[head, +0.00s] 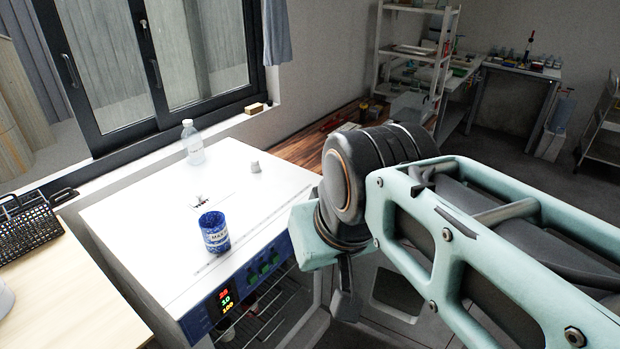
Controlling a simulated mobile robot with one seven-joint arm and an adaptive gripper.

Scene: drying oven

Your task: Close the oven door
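The drying oven (140,215) has a white top and a blue front panel with a lit display (225,298). Its front is open below the panel, and wire racks (265,318) show inside. The oven door (393,322) stands open to the right, a pale panel with a dark window, partly covered by my arm. My gripper (346,302) is below the wrist, near the door and the oven's right front side. Only a dark grey part of it shows, so its fingers and any touch with the door cannot be made out.
A blue labelled cup (214,232), a clear bottle (193,143) and a small white object (255,167) stand on the oven top. A wooden table (60,300) with a black basket (28,228) is at left. Shelves (410,50) stand behind. Open floor lies at the right.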

